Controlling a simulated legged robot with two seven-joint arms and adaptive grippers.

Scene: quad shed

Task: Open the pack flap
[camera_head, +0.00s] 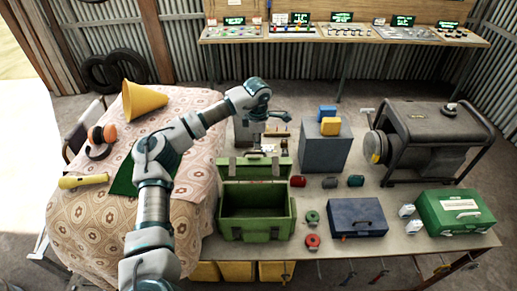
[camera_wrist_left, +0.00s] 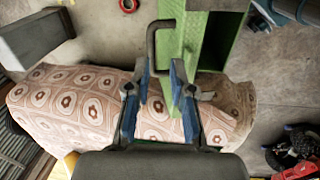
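A green box-shaped pack (camera_head: 258,228) with dark straps stands on the table, open at the top. Its flap (camera_head: 252,170) stands raised at the back, with dark buckles on its upper edge. In the left wrist view, a green panel (camera_wrist_left: 194,40) and a dark bent handle (camera_wrist_left: 152,45) lie just beyond my left gripper (camera_wrist_left: 161,68). Its blue-padded fingers are apart, with nothing clearly held between them. In the head view my left arm reaches over to behind the flap, where its fingers are hard to make out. My right gripper does not show.
A patterned cloth (camera_head: 70,215) on the left bears a yellow cone (camera_head: 143,98), a flashlight (camera_head: 83,181) and a partly hidden green piece (camera_head: 124,179). Right of the pack are tape rolls, a blue case (camera_head: 356,218), a green case (camera_head: 455,212) and a generator (camera_head: 430,135).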

